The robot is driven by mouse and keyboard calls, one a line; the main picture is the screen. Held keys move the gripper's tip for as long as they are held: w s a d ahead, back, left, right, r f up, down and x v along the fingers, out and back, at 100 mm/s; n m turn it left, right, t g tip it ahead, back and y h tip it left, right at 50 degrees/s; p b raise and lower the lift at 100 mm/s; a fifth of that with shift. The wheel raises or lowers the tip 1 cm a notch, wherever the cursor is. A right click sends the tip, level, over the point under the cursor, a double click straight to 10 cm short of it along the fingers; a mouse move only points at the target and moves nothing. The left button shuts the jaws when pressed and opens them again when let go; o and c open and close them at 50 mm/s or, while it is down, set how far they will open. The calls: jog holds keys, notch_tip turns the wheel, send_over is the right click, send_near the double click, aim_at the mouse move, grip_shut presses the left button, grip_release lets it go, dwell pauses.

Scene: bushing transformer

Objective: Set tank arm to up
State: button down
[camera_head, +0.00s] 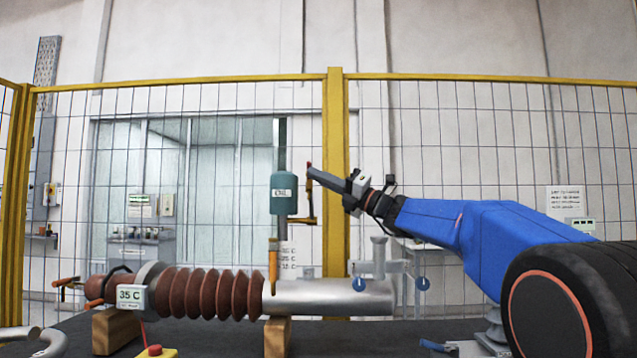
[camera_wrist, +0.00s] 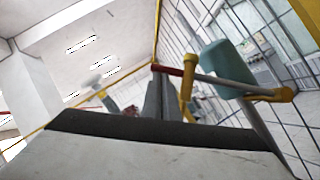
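The teal tank (camera_head: 284,194) hangs on a vertical pole left of the yellow fence post. Its arm (camera_head: 311,205) has a yellow base at the tank's lower right and rises to a red tip. The wrist view shows the tank (camera_wrist: 222,68), the arm's grey rod (camera_wrist: 218,80) and its red end (camera_wrist: 170,69). My gripper (camera_head: 313,172) reaches in from the right, its tip at the arm's red end. In the wrist view, the fingers of my gripper (camera_wrist: 160,84) look together, with the red end across their tips. Whether they touch or grip it is unclear.
Below lies a horizontal bushing with brown ribs (camera_head: 212,293) and a silver cylinder (camera_head: 330,297) on wooden blocks. An orange upright piece (camera_head: 273,262) stands on it under the tank. A yellow-framed mesh fence (camera_head: 335,110) runs behind.

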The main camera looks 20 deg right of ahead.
jog(key=w+d+r, duration=0.1)
jog(key=w+r, duration=0.4)
jog(key=shift+d+r, duration=0.3)
jog(key=shift+d, duration=0.05)
jog(key=shift+a+f, duration=0.1)
